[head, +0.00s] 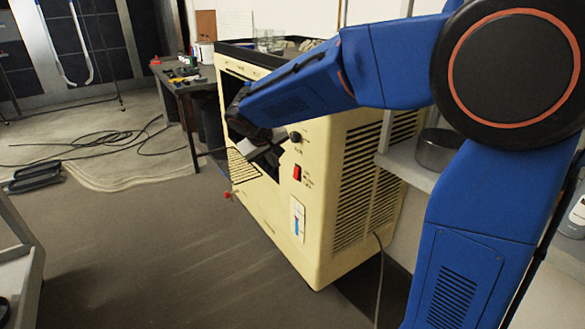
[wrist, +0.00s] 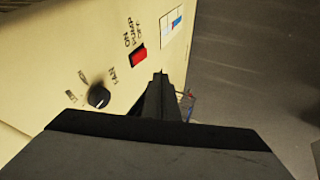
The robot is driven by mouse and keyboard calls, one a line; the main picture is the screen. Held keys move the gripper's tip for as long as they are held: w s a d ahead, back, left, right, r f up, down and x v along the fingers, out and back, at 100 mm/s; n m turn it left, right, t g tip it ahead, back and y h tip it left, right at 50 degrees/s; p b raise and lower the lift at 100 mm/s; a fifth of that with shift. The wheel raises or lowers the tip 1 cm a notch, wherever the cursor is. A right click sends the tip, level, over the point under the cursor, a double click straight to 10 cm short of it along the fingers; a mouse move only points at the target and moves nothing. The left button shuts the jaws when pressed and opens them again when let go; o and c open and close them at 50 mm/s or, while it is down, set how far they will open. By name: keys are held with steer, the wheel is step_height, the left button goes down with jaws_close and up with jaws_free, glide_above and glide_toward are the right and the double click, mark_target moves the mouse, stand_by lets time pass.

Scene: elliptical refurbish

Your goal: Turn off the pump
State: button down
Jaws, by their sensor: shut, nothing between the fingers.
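The pump switch is a red rocker (head: 297,172) on the front of a cream machine (head: 330,240). In the wrist view the red rocker (wrist: 139,55) sits beside the printed words "ON PUMP OFF". I cannot tell clearly which side of it is pressed. A black knob (wrist: 99,97) is on the same panel, and it also shows in the head view (head: 295,137). My gripper (wrist: 158,78) is shut and empty, its fingertips apart from the rocker, just to its right and below in the wrist view. In the head view my gripper (head: 268,156) is in front of the machine's dark opening.
A white label with a blue and red mark (head: 297,218) is on the panel below the switch. A dark table (head: 185,80) with small items stands behind left. A metal pot (head: 437,149) rests on a shelf at right. The floor in front is clear; cables lie far left.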

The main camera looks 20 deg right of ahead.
mark_target(296, 173)
steer(key=shift+a, duration=0.1)
steer(key=w+d+f, duration=0.6)
steer(key=d+f, duration=0.1)
steer(key=f, duration=0.2)
stand_by(0.6)
